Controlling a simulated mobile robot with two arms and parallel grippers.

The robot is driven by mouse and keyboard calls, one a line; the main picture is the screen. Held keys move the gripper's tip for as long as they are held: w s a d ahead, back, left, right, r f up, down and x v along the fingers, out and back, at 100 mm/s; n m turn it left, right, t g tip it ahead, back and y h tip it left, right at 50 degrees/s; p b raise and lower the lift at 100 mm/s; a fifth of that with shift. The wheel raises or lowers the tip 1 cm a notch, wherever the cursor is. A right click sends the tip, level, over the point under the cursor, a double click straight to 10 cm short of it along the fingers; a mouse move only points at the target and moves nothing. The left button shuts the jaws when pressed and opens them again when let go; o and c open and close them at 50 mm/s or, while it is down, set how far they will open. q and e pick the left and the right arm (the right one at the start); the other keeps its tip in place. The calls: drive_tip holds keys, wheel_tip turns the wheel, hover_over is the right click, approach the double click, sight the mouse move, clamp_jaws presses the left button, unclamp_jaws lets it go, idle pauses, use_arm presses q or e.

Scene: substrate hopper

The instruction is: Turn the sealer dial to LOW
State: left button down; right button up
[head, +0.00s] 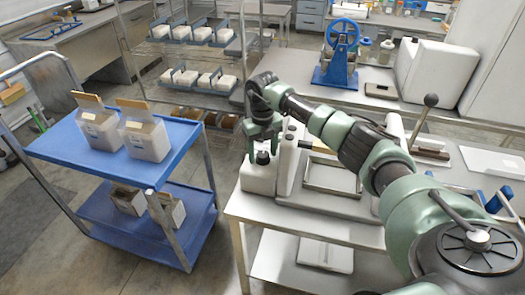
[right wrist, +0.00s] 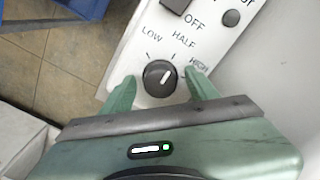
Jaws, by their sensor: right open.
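The sealer (head: 258,180) is a white machine at the left front corner of the steel bench. Its dark round dial (right wrist: 160,78) shows in the right wrist view on a white panel marked LOW, HALF and HIGH. The dial's white line leans up and right, roughly toward the HALF mark and away from LOW. My right gripper (right wrist: 162,88) is open, with one green finger on each side of the dial; I cannot tell whether they touch it. In the head view this gripper (head: 263,142) reaches down over the sealer. My left gripper is out of view.
A blue cart (head: 60,148) with open cartons stands left of the bench. A steel tray (head: 332,178) lies right of the sealer. A dark switch (right wrist: 175,4) and a round button (right wrist: 231,17) sit farther up the panel. A blue press (head: 340,55) stands on the back bench.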

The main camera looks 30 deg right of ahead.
drive_tip(key=shift+c, duration=0.3)
clamp_jaws()
